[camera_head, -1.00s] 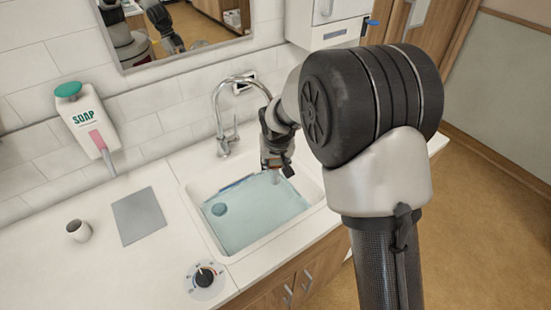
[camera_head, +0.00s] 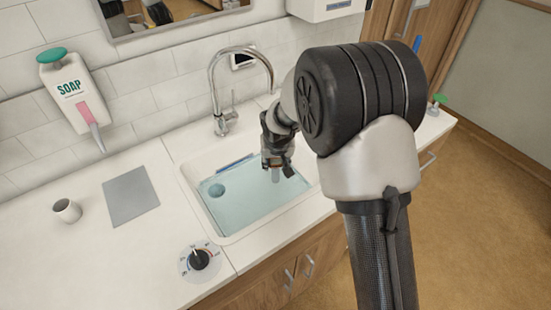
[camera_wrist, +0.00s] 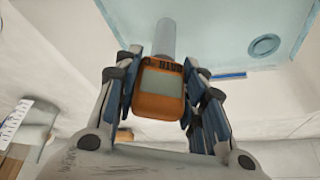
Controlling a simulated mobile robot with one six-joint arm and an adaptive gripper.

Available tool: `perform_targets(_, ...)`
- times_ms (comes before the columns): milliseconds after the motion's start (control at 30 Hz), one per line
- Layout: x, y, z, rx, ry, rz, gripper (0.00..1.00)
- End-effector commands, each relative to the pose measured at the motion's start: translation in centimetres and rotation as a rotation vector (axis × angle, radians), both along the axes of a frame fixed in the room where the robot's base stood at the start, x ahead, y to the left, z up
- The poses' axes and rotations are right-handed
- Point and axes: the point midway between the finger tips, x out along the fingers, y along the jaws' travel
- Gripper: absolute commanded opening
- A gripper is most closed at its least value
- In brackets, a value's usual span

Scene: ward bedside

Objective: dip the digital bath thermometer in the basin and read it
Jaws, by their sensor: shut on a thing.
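My gripper (camera_head: 277,160) is over the right part of the basin (camera_head: 236,236), pointing down. In the wrist view my gripper (camera_wrist: 160,92) is shut on the orange digital bath thermometer (camera_wrist: 161,105), with its grey display facing the camera. The display looks blank or too blurred to read. The thermometer's pale probe (camera_wrist: 164,38) points away toward the pale blue water (camera_wrist: 225,25). In the head view the probe (camera_head: 275,175) shows under the gripper at the water (camera_head: 240,203); I cannot tell how deep its tip is.
The chrome tap (camera_head: 222,120) stands behind the basin, close to my gripper. A round dial (camera_head: 200,259), a grey mat (camera_head: 130,196) and a small cup (camera_head: 67,210) lie on the counter to the left. A soap dispenser (camera_head: 70,95) hangs on the wall.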

Motion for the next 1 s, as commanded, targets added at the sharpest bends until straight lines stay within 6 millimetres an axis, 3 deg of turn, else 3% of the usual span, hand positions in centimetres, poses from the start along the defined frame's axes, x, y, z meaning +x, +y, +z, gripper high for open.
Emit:
perform_targets(500, 0.0, 0.0, -5.4, 0.0, 0.0, 0.001, 0.1)
perform_targets(1000, 0.0, 0.0, -6.7, 0.0, -0.001, 0.001, 0.1)
